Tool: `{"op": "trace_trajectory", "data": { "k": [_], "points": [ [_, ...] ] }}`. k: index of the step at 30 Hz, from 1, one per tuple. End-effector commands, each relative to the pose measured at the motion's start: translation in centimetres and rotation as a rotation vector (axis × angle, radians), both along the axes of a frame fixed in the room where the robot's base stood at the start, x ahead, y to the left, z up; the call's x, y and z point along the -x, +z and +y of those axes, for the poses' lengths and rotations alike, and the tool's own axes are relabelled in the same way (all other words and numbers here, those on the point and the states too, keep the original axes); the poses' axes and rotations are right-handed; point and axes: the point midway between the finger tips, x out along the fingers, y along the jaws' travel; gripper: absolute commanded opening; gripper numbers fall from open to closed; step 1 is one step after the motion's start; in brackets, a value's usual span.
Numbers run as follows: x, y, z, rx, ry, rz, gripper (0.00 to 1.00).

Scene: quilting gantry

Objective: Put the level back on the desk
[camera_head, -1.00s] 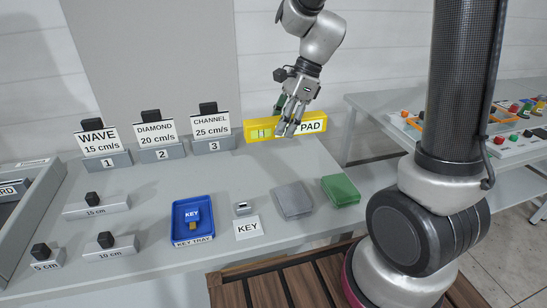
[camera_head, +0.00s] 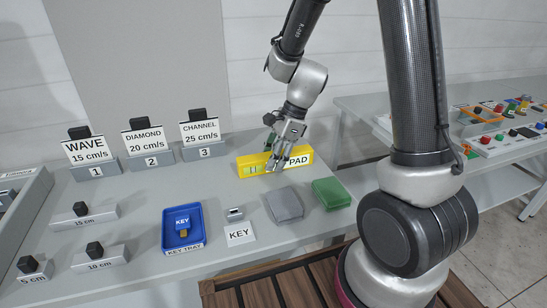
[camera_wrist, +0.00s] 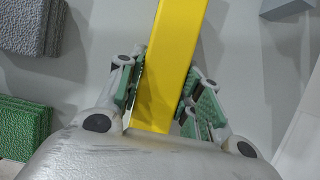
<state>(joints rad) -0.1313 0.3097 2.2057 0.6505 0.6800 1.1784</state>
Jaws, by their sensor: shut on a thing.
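The level (camera_head: 248,171) is a long yellow bar with a greenish vial window and a white label ending in "PAD". My gripper (camera_head: 279,162) is shut on it near its middle, from above. In the wrist view the yellow level (camera_wrist: 165,70) runs between the two green-padded fingers (camera_wrist: 158,105). The level is about horizontal, over or on the back part of the grey desk (camera_head: 135,215). I cannot tell whether its underside touches the desk. The fingers hide part of its front face.
A grey pad (camera_head: 285,204) and a green pad (camera_head: 331,194) lie in front of the level. A blue key tray (camera_head: 183,228) is to their left. Numbered card holders (camera_head: 205,152) stand to the level's left.

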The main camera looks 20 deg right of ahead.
Motion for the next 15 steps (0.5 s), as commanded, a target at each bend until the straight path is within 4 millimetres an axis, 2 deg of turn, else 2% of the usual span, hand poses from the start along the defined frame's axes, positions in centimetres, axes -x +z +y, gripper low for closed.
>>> {"op": "trace_trajectory", "data": {
  "k": [1, 3, 4, 15],
  "points": [
    [0.01, -0.05, -0.01, 0.0, -0.001, 0.001, 0.41],
    [0.01, -0.03, -0.01, 0.0, 0.0, 0.0, 0.54],
    [0.01, -0.03, -0.01, 0.0, 0.0, 0.0, 0.57],
    [-0.03, 0.41, -0.03, 0.0, -0.001, -0.002, 0.57]
  ]
}}
